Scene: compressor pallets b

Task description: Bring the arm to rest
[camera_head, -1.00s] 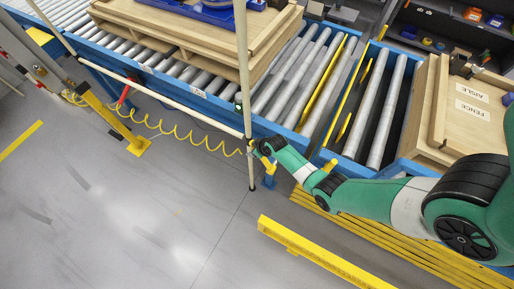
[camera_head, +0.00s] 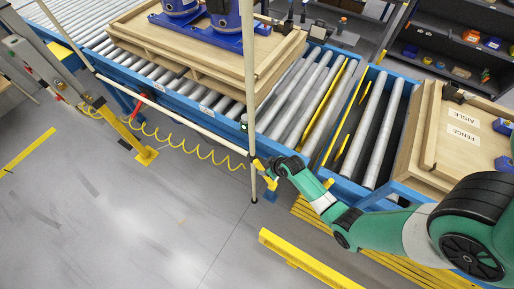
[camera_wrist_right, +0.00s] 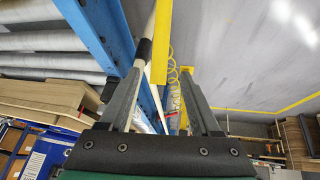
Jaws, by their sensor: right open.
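My right arm (camera_head: 385,232), green with black joints, reaches in from the right edge of the head view. My right gripper (camera_head: 266,174) is at its end, open, just right of the lower part of an upright pale pole (camera_head: 250,90). It is in front of the conveyor's blue side rail. In the right wrist view my gripper (camera_wrist_right: 162,88) shows two grey fingers spread apart with nothing gripped. The pole and a yellow strip appear between or beyond the fingers; their depth is unclear. My left gripper is not in view.
A blue roller conveyor (camera_head: 205,97) crosses the head view, carrying a wooden pallet (camera_head: 165,48) with blue compressors. Another wooden pallet (camera_head: 440,150) stands at right. A yellow floor rail (camera_head: 305,262) lies below my arm. Open grey floor (camera_head: 130,220) is at lower left.

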